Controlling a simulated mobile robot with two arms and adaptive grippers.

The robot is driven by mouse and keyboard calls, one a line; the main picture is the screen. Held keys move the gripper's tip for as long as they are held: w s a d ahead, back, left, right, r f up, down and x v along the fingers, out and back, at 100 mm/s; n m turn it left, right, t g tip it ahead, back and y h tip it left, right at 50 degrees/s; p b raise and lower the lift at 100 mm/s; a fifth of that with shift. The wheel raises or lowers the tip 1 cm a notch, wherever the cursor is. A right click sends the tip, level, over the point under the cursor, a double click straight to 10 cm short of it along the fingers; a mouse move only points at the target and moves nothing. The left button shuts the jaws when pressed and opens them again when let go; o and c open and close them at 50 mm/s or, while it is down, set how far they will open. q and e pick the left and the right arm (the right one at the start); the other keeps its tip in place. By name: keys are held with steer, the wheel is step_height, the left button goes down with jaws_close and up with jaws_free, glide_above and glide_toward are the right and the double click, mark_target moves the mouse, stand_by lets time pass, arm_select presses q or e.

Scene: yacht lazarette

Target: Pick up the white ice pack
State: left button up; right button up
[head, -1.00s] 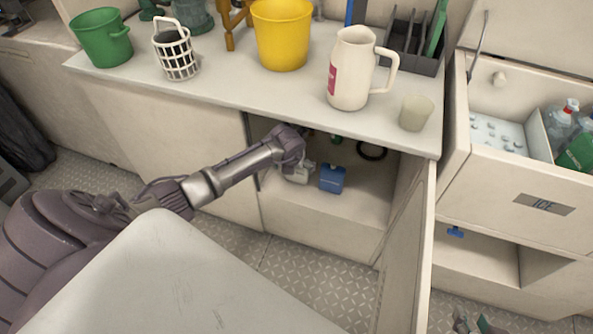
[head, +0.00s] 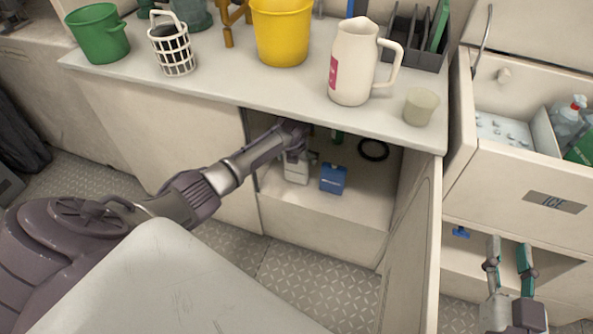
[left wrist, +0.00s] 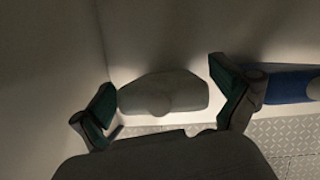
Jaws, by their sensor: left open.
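The white ice pack (head: 297,170) stands inside the open cupboard under the counter, left of a blue ice pack (head: 333,179). In the left wrist view the white ice pack (left wrist: 165,94) is a pale block lying between the two fingers of my left gripper (left wrist: 162,80), with the blue pack (left wrist: 288,86) outside the right finger. My left gripper (head: 299,154) is open, reaching into the cupboard at the white pack's top; contact cannot be told. My right gripper (head: 509,258) is open and empty at lower right, in front of the ice locker.
The counter (head: 215,88) overhangs the cupboard and holds a green bucket (head: 99,35), yellow bucket (head: 282,32), white basket (head: 172,50) and pitcher (head: 352,64). The open cupboard door (head: 412,245) stands at right. A black ring (head: 374,150) lies deeper inside.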

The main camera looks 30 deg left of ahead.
arm_select(q)
steer(key=shift+c, duration=0.3)
steer(key=c, duration=1.2)
steer(key=shift+o, duration=0.2)
steer(key=shift+r, duration=0.1)
